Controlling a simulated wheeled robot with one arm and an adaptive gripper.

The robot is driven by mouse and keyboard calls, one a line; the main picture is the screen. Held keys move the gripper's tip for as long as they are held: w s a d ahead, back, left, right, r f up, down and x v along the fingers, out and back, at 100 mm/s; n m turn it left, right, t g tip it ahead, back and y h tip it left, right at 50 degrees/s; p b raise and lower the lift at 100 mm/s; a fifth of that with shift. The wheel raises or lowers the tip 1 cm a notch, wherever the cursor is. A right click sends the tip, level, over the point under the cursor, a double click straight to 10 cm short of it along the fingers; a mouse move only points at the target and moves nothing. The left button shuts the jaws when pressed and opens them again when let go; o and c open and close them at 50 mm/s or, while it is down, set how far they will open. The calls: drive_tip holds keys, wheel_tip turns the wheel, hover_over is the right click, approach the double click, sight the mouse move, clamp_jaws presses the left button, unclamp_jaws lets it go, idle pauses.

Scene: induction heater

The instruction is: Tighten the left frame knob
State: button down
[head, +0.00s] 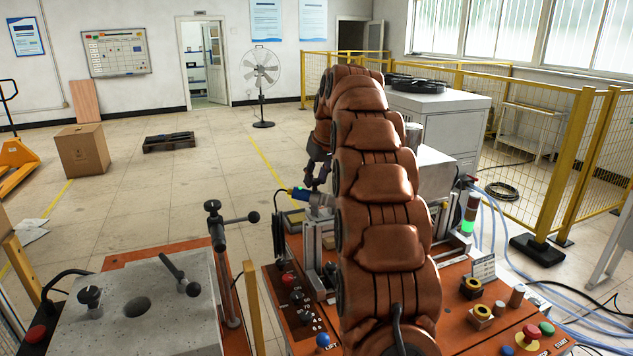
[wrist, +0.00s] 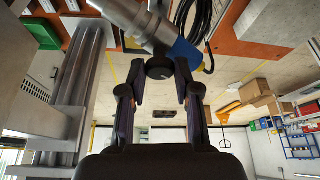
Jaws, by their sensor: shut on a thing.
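In the wrist view, a short black knob (wrist: 160,68) sits between the two fingers of my gripper (wrist: 160,82). The fingers are shut on its sides near their tips. Just beyond the knob is a silver cylinder (wrist: 127,20) with a blue part (wrist: 188,53) at its end. A metal frame post (wrist: 85,75) stands to the left. In the head view, my gripper (head: 318,172) is by the blue end (head: 298,194) of the cylinder, above the aluminium frame (head: 311,250). The knob is too small to make out there, and my arm hides the right part of the frame.
The orange machine table (head: 468,325) carries control buttons (head: 527,338) and small brass-coloured parts at its right. A grey plate fixture (head: 150,310) with levers stands at the left. A black cable (wrist: 203,22) hangs near the cylinder. Open floor (head: 200,190) lies beyond.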

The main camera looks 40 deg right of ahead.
drive_tip(key=m, duration=0.2)
drive_tip(key=m+h, duration=0.1)
drive_tip(key=m+g+h+b, duration=0.1)
drive_tip(key=m, duration=0.1)
drive_tip(key=shift+w+a+f+m, duration=0.1)
drive_tip(key=shift+a+m, duration=0.15)
drive_tip(key=shift+m, duration=0.05)
drive_tip(key=m+g+h, duration=0.1)
drive_tip(key=m, duration=0.3)
drive_tip(key=shift+w+m+b, duration=0.1)
drive_tip(key=shift+m+b, duration=0.3)
drive_tip(key=shift+a+m, duration=0.1)
drive_tip(key=shift+m, duration=0.2)
drive_tip(key=c, duration=0.8)
unclamp_jaws()
drive_tip(key=shift+h, duration=0.3)
drive_tip(key=shift+r, duration=0.2)
drive_tip(key=shift+v, duration=2.3)
drive_tip(key=shift+a+r, duration=0.1)
